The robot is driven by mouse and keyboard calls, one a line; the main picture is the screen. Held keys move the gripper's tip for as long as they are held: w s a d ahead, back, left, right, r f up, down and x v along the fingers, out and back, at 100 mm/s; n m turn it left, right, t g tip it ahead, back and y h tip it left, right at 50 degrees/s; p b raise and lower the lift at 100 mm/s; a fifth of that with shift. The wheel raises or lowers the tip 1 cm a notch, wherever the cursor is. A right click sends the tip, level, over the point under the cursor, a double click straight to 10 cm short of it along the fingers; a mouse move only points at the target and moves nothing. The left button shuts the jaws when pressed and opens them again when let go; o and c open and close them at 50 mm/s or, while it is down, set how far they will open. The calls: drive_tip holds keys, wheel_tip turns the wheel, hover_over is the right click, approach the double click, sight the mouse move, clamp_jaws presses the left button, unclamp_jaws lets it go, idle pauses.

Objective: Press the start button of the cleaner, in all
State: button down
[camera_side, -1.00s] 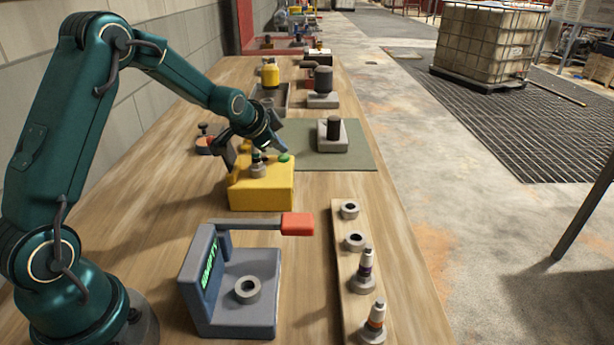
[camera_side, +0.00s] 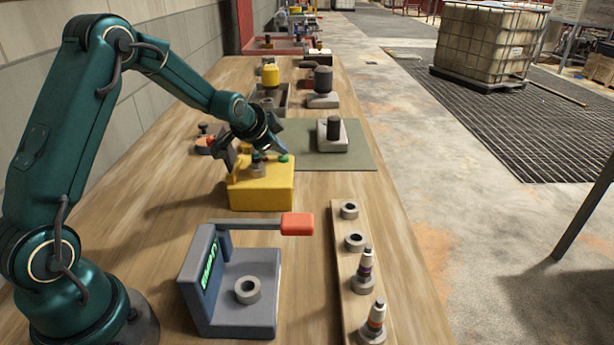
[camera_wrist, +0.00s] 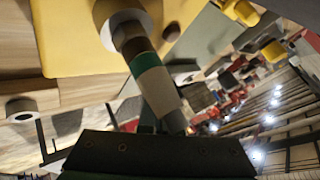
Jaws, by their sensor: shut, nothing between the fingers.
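The cleaner (camera_side: 262,195) is a yellow box on the bench with a green button (camera_side: 284,158) on its top right. A grey socket on its top holds a plug (camera_side: 257,163); in the wrist view the plug shows a green and white band (camera_wrist: 155,80). My gripper (camera_side: 262,147) is shut and empty, low over the cleaner's top. One dark finger is close to the green button; I cannot tell whether it touches. The button is not clearly visible in the wrist view.
A grey stand with a small display and red-tipped lever (camera_side: 298,224) is in front. A wooden rail (camera_side: 345,280) at the right holds rings and two plugs. A green mat (camera_side: 360,158) with a grey block (camera_side: 332,140) lies behind. Trays and fixtures stand farther back.

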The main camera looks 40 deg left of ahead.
drive_tip(key=shift+s+f, duration=0.2)
drive_tip(key=shift+f, duration=0.45)
idle(0.3)
drive_tip(key=shift+r, duration=1.1)
wheel_tip(320, 180, up, 5)
idle(0.7)
